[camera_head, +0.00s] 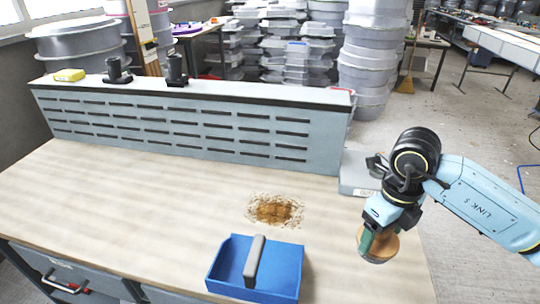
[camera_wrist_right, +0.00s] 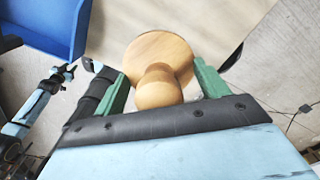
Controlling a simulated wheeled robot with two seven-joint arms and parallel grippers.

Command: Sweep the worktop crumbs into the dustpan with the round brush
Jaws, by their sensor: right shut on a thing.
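The round brush (camera_head: 379,250) has a wooden disc and knob. My right gripper (camera_head: 377,236) is shut on its knob, near the worktop's right edge. In the right wrist view the brush (camera_wrist_right: 160,50) sits between the green fingers of that gripper (camera_wrist_right: 161,75); its bristles are hidden. Brown crumbs (camera_head: 274,210) lie in a patch on the pale worktop (camera_head: 130,200), left of the brush. The blue dustpan (camera_head: 285,272) with a grey handle stands in front of them. My left arm shows small in the right wrist view, its gripper (camera_wrist_right: 62,72) too small to read.
A slotted grey panel (camera_head: 190,130) closes off the worktop's back, with a yellow item (camera_head: 69,75) and dark fittings on top. A grey box-like object (camera_head: 358,175) stands at the back right corner. The worktop's left side is clear.

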